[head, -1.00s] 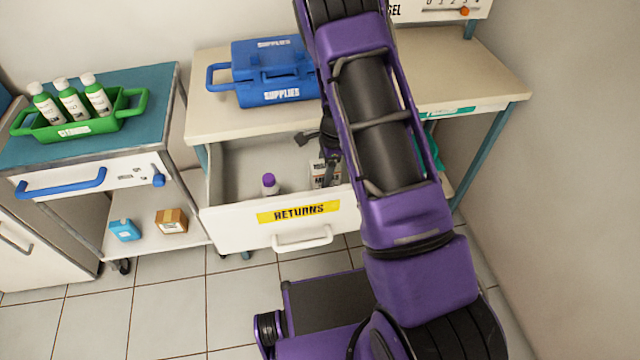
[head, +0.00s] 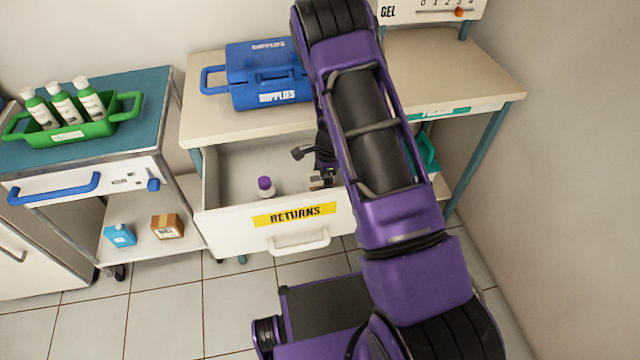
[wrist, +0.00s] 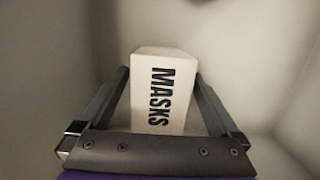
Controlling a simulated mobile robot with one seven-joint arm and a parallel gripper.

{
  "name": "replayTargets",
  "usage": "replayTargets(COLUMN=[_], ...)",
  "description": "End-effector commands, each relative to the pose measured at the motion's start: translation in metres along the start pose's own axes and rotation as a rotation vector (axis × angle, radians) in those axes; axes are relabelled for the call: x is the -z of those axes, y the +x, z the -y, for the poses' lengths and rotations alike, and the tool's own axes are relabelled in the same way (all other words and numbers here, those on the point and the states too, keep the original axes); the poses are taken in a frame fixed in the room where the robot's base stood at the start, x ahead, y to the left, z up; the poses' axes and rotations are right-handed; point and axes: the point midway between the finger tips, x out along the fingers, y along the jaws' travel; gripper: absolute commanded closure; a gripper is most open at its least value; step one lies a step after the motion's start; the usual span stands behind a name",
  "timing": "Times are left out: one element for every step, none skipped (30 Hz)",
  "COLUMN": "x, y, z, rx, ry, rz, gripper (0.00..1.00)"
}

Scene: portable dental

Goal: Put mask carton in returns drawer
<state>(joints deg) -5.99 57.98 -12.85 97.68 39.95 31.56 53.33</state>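The mask carton (wrist: 160,95) is a white box with MASKS in black letters, seen between the two fingers in the wrist view. My gripper (wrist: 163,76) is shut on it, with a fingertip against each side. In the head view my gripper (head: 322,178) is down inside the open returns drawer, at its right side just behind the front. The carton is hidden there behind the drawer front and my arm. The returns drawer (head: 232,225) is white, pulled out, with a yellow RETURNS label.
A purple-capped bottle (head: 265,188) stands in the drawer, left of my gripper. A blue supplies box (head: 262,85) sits on the table (head: 205,125) above. A teal-topped cart (head: 150,90) at left holds a green caddy (head: 75,135) of bottles. A wall bounds the right.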

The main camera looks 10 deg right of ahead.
Motion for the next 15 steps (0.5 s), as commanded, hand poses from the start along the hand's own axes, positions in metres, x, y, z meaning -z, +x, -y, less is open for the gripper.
replayTargets(x=[0.0, 0.0, 0.0, 0.0, 0.0, 0.0, -0.001, -0.001, -0.001, -0.001, -0.001, -0.001, -0.001, -0.001, -0.001], y=[0.0, 0.0, 0.0, 0.0, -0.001, -0.003, -0.004, -0.007, -0.011, -0.015, -0.021, -0.029, -0.035, -0.042, -0.051], z=[0.0, 0.0, 0.0, 0.0, 0.0, 0.0, 0.0, 0.0, 0.001, 0.001, 0.001, 0.001, 0.001, 0.001, 0.001], rx=[0.0, 0.0, 0.0, 0.0, 0.0, 0.0, 0.0, 0.001, 0.002, 0.003, 0.003, 0.003, 0.004, 0.005, 0.004], ry=[0.0, 0.0, 0.0, 0.0, 0.0, 0.0, 0.0, 0.0, 0.0, 0.0, 0.0, 0.001, 0.001, 0.001, 0.0], rz=[0.0, 0.0, 0.0, 0.0, 0.0, 0.0, 0.0, 0.0, 0.0, -0.001, -0.001, 0.0, 0.0, 0.0, 0.0], gripper=[0.02, 0.02, 0.02, 0.02, 0.02, 0.02, 0.02, 0.02, 0.02, 0.02, 0.02, 0.02, 0.02, 0.02, 0.02])
